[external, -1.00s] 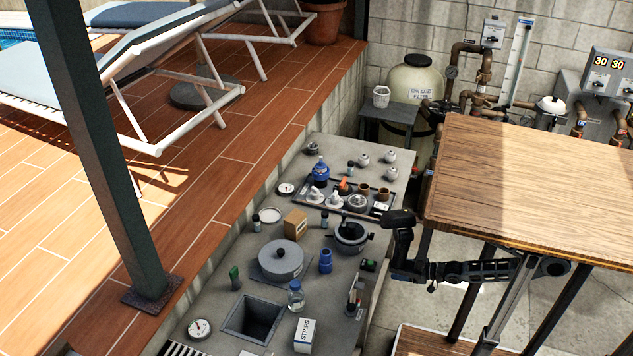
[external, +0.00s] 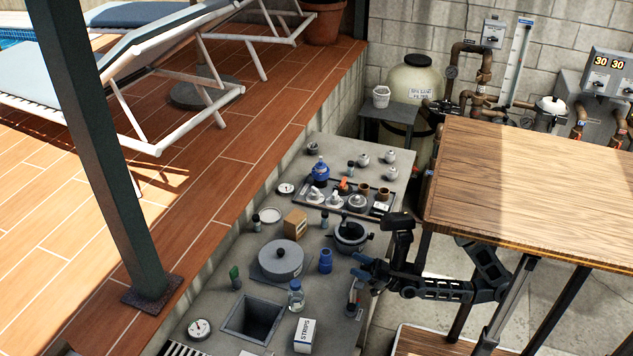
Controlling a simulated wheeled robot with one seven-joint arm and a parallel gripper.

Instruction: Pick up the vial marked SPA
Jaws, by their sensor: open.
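No SPA marking is readable at this size, so I cannot tell which vial carries it. Small dark-capped vials stand on the grey counter (external: 215,285): one at the back (external: 351,169), one in the middle (external: 325,219) and one at the left edge (external: 257,223). A slim upright vial or tube (external: 353,302) stands near the front right edge. My gripper (external: 357,267) is open, reaching left over the counter's right edge, just right of the blue cylinder (external: 326,261) and above the slim tube. Nothing shows clearly between its fingers; the counter spot behind them is hidden.
Around my gripper are a dark round pot (external: 351,234), a clear blue-capped bottle (external: 296,296) and a STRIPS box (external: 304,335). A grey lidded disc (external: 281,261) and a square opening (external: 253,318) lie left. The wooden tabletop (external: 535,190) stands close on the right.

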